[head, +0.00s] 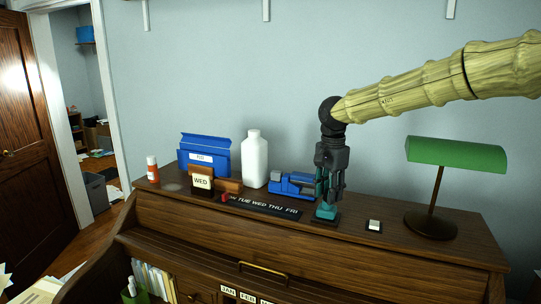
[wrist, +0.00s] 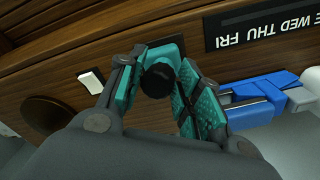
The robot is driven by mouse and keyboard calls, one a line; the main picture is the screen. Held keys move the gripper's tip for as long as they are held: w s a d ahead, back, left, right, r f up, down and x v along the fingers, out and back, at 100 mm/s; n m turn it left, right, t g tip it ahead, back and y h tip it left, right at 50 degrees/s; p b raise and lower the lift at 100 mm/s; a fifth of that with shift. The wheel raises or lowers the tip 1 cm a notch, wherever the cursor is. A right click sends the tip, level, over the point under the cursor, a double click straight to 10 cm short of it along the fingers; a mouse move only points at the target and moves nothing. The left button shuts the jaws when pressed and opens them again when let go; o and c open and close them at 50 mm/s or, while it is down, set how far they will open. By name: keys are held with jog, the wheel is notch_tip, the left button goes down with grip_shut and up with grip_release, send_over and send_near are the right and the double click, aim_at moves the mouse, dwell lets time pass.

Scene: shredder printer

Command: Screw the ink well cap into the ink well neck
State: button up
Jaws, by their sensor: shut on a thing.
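The ink well cap (wrist: 158,79) appears as a small round black piece between the teal fingertips in the wrist view. My gripper (wrist: 160,85) is shut on it from both sides, pointing down at the desk top. In the head view my gripper (head: 327,208) stands low over the desk, right of the blue device. A dark flat base (head: 318,219) shows at the fingertips; it may be part of the ink well. The ink well neck is hidden by the cap and fingers, so I cannot tell whether the cap touches it.
Left of my gripper are a blue device (head: 293,184), a weekday strip (head: 262,206), a white bottle (head: 255,160) and a blue box (head: 205,155). To the right are a small black-and-white item (head: 374,226) and a green lamp (head: 455,154). The desk's front edge is close.

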jog(key=shift+w+d+f, duration=0.1)
jog(key=shift+w+f, duration=0.2)
jog(key=shift+f, duration=0.2)
jog(key=shift+w+f, duration=0.25)
jog(key=shift+f, duration=0.2)
grip_shut()
jog(key=shift+s, duration=0.1)
